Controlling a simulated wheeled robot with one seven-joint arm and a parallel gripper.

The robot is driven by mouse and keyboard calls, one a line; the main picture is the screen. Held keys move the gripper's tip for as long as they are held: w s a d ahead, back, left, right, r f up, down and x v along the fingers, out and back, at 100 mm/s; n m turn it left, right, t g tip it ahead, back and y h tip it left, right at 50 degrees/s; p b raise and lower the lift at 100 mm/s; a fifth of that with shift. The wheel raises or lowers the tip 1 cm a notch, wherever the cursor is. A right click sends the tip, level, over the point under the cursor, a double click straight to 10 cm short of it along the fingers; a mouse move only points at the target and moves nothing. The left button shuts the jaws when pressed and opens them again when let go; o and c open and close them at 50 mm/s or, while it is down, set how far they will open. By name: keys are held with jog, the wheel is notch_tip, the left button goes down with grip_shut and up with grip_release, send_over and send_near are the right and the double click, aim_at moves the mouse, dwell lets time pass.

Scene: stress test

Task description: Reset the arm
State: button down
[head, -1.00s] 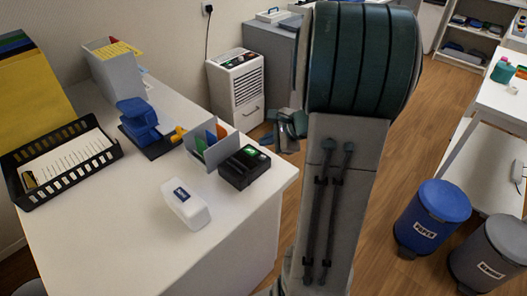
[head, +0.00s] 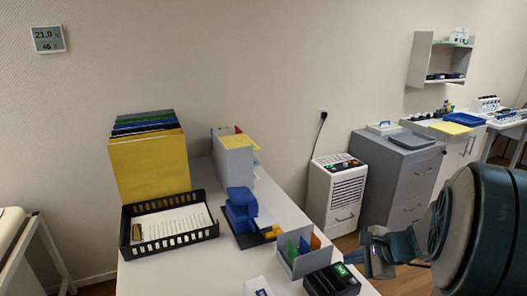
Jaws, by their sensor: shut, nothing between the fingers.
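My arm comes in from the lower right of the head view, with its dark teal and grey links partly cut off by the frame edge. My gripper (head: 362,256) is at its left end, shut and empty. It appears just right of the black device with a green display (head: 332,281) and in front of the white appliance (head: 334,192). Its exact height over the desk edge is hard to tell.
The white desk (head: 187,272) holds a black tray (head: 170,239) with paper, a blue stapler-like tool (head: 241,210), a grey divider with cards (head: 304,262) and a yellow folder stack (head: 150,165). A grey cabinet (head: 397,180) stands behind the arm.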

jog(key=s+a+r+n+g+h+p, duration=0.2)
jog(key=s+a+r+n, duration=0.2)
jog(key=s+n, duration=0.4)
jog(key=s+a+r+n+g+h+p, duration=0.1)
jog(key=s+a+r+n+h+p, duration=0.1)
jog(key=s+a+r+n, duration=0.3)
jog(key=s+a+n+p, duration=0.1)
jog(key=s+a+n, duration=0.1)
jog(key=n, duration=0.2)
jog(key=shift+s+g+h, duration=0.4)
jog(key=shift+r, duration=0.1)
